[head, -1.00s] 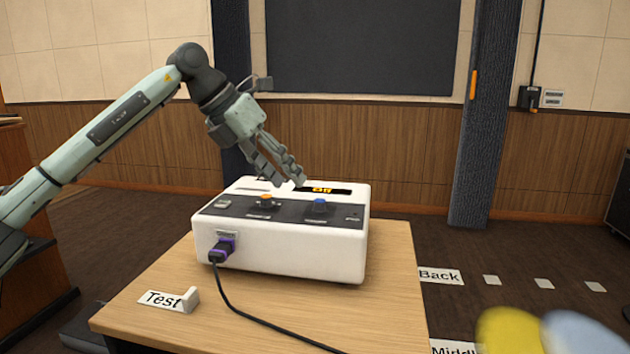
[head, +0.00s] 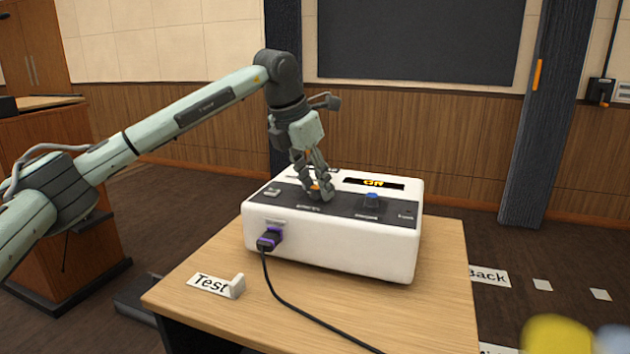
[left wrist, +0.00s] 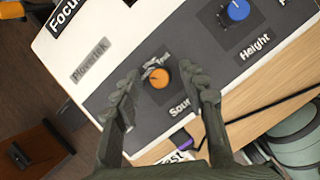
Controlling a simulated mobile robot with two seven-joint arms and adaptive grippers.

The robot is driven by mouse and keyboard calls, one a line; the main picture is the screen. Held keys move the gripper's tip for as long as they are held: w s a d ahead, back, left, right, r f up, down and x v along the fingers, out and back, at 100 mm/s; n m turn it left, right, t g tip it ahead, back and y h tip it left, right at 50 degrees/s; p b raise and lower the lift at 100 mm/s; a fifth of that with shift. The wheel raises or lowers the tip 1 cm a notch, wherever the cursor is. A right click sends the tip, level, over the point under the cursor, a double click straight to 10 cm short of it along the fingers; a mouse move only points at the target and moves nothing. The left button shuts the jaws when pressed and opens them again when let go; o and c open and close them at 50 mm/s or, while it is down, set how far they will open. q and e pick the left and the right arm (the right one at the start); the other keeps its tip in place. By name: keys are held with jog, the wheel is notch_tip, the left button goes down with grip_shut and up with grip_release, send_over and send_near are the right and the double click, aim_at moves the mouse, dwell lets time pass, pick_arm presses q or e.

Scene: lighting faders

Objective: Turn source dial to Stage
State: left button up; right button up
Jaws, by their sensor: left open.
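The source dial is a small orange knob (left wrist: 160,76) on the dark top panel of a white control box (head: 330,246). In the left wrist view it sits between my two finger groups, with part of the label "Source" below it and small, hard-to-read lettering above it. My left gripper (head: 319,196) is open and reaches down over the dial, fingers on either side. In the left wrist view the fingers (left wrist: 164,88) appear apart from the knob; whether either touches it is unclear. In the head view the fingers mostly hide the dial. My right gripper is not in view.
A blue knob (left wrist: 238,10) labelled "Height" is on the same panel. An orange-lit display (head: 374,183) is at the box's back. A purple plug (head: 269,239) with black cable is at its front. A "Test" card (head: 210,284) lies on the wooden table (head: 440,300).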

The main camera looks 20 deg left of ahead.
pick_arm(q)
grip_shut()
jog(key=shift+m, duration=0.3)
jog(key=m+g+h, duration=0.1)
jog(key=m, duration=0.2)
jog(key=shift+w+a, duration=0.1)
jog(key=shift+m+g+h, duration=0.35)
jog(key=shift+m, duration=0.9)
jog(key=shift+m+g+h, duration=0.35)
jog(key=shift+m, duration=0.9)
jog(key=shift+a, duration=0.1)
grip_release()
